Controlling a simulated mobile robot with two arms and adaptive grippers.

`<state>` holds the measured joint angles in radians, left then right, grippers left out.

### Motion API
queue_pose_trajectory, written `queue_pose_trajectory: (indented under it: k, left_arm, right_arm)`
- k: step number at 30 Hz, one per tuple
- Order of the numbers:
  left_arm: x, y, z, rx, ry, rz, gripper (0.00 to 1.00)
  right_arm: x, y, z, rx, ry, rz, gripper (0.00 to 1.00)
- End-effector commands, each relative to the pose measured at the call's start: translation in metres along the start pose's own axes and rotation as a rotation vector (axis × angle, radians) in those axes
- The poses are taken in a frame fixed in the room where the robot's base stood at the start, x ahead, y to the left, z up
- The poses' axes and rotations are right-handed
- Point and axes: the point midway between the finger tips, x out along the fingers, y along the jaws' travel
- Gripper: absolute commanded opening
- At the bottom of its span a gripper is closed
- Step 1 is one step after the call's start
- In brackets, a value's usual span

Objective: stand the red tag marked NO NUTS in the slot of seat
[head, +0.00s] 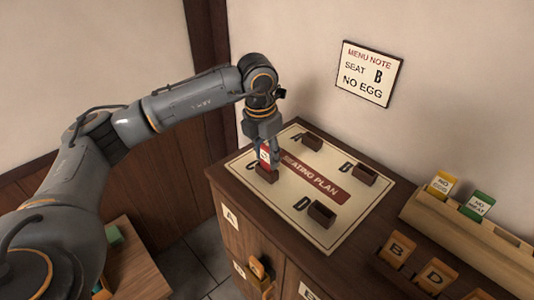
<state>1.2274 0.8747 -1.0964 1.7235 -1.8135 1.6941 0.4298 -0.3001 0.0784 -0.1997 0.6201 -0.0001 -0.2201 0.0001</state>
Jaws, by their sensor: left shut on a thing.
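The red tag (265,154) with a white label is upright between the fingers of my left gripper (265,158), which is shut on it. Its lettering is too small to read. Tag and gripper are at the small dark slot block (267,177) by the letter C on the seating plan board (345,222). The tag's lower edge meets the block in the picture; I cannot tell whether it is inside the slot. The slot blocks at A (312,142), B (364,176) and D (321,214) look empty. My right gripper is not in view.
A wooden rack (425,213) at the right holds a yellow tag (441,184) and a green tag (478,204). Orange tags lettered B (397,250) and D (436,276) stand in front. The cabinet (232,210) has lettered fronts.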

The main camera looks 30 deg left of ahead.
Motion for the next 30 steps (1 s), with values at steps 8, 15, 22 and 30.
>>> queue_pose_trajectory:
  k: [8,15,22,30]
  left_arm:
    - [0.0026,-0.0002,0.0000,0.000,0.000,0.000,0.15]
    - [0.0022,-0.0001,0.0000,0.000,0.000,0.000,0.45]
    - [0.0022,0.0000,0.0000,0.000,0.000,0.000,0.63]
    - [0.0023,0.0000,-0.0001,0.000,0.000,0.000,0.93]
  right_arm:
    - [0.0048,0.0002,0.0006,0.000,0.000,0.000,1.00]
    - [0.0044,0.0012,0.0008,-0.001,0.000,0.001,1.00]
    - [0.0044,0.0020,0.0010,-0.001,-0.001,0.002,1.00]
    - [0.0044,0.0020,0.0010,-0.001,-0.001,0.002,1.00]
